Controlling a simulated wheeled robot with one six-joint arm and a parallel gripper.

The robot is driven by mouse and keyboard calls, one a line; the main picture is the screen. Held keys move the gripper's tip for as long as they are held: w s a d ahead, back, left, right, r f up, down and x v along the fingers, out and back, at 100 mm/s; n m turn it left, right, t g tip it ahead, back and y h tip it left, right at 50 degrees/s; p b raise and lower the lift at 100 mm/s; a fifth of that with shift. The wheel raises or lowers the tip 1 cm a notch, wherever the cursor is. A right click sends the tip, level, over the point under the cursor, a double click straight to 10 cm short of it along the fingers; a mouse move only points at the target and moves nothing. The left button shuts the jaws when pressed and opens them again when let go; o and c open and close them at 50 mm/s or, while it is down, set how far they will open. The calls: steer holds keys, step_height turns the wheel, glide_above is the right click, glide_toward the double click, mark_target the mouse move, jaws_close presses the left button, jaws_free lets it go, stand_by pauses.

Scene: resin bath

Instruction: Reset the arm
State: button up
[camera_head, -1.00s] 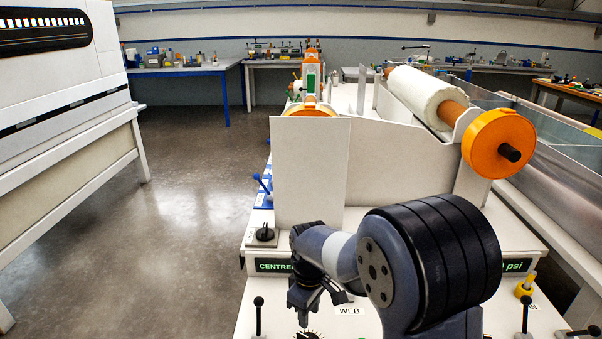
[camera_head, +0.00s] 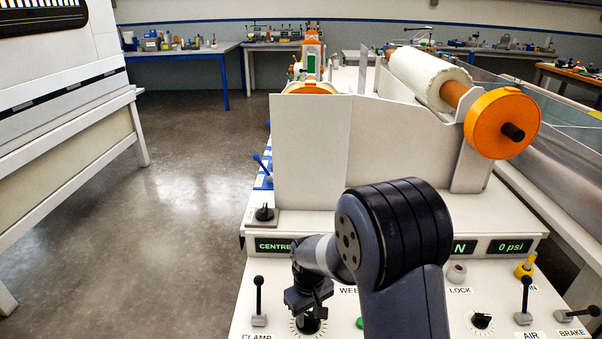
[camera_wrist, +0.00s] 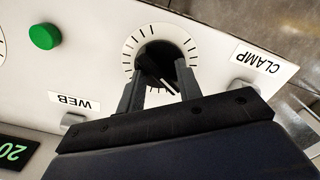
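My gripper (camera_head: 309,318) points down at the front control panel (camera_head: 247,300), over a black dial knob (camera_wrist: 156,64) with a white pointer line and a ring of tick marks. In the wrist view my gripper (camera_wrist: 160,82) has its two fingers apart, one on each side of the knob. Whether the fingers touch the knob I cannot tell. In the head view my wrist and fingers hide most of the dial, and my arm covers the middle of the panel.
A black lever (camera_head: 259,300) stands left of the dial by the CLAMP label (camera_wrist: 258,60). A green button (camera_wrist: 45,36) lies on its other side. More levers (camera_head: 525,300) and a yellow knob (camera_head: 525,266) are at the right. A white upright plate (camera_head: 310,150) rises behind.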

steer(key=shift+m, duration=2.2)
